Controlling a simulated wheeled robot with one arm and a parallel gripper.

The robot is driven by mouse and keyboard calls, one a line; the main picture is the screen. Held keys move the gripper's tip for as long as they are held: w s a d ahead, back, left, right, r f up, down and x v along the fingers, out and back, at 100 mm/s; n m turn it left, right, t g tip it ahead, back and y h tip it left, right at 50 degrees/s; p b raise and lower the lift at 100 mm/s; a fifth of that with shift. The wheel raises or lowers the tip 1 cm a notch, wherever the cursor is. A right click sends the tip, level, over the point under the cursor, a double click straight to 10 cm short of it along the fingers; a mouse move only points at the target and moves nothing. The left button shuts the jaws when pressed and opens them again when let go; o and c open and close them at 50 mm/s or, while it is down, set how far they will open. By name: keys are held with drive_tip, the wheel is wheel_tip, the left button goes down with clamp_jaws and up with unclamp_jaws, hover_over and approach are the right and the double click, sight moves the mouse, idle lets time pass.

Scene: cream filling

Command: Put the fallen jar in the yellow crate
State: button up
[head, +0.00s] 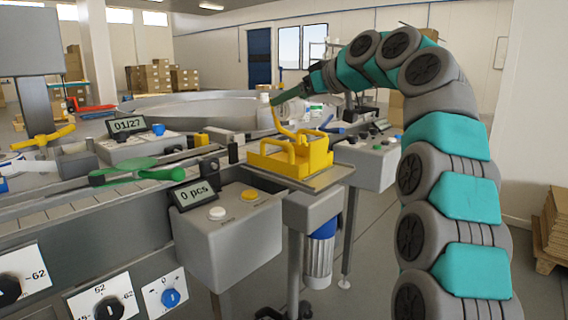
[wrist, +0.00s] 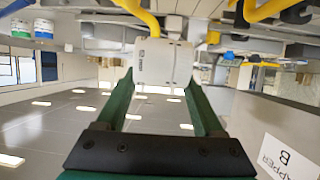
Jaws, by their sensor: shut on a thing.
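My gripper (head: 275,101) is at the end of the arm that arches over from the right, up above the yellow crate (head: 290,163). In the wrist view its two green fingers (wrist: 160,90) are shut on a pale grey-white jar (wrist: 162,62) with small dark marking. In the head view a small white shape at the fingertips looks like the same jar (head: 264,98). The crate stands on a small grey shelf at the machine's side, below the fingers and apart from them. Its inside is mostly hidden.
A control box (head: 225,235) reading "0 pcs" stands left of the crate. The conveyor with green guide parts (head: 135,175) runs at the left. A large round table (head: 190,107) lies behind. White containers (wrist: 43,29) show at upper left in the wrist view.

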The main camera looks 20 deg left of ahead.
sight(278, 107)
drive_tip(key=shift+s+a+r+n+y, duration=0.15)
drive_tip(key=shift+s+a, duration=0.25)
drive_tip(key=shift+a, duration=0.1)
drive_tip(key=shift+s+a+r+n+y, duration=0.15)
drive_tip(key=shift+s+a, duration=0.25)
drive_tip(key=shift+a, duration=0.05)
drive_tip(key=shift+s+a+f+g+b, duration=0.1)
drive_tip(key=shift+s+f+g+b, duration=0.1)
drive_tip(key=shift+f+b, duration=0.35)
drive_tip(key=shift+s+a+f+g+b, duration=0.1)
drive_tip(key=shift+f+g+b, duration=0.1)
drive_tip(key=shift+f+b, duration=0.35)
drive_tip(key=shift+w+f+b, duration=0.1)
drive_tip(key=shift+f+b, duration=0.35)
drive_tip(key=shift+f, duration=3.4)
drive_tip(key=o, duration=1.4)
drive_tip(key=b+v, duration=0.1)
drive_tip(key=v, duration=1.1)
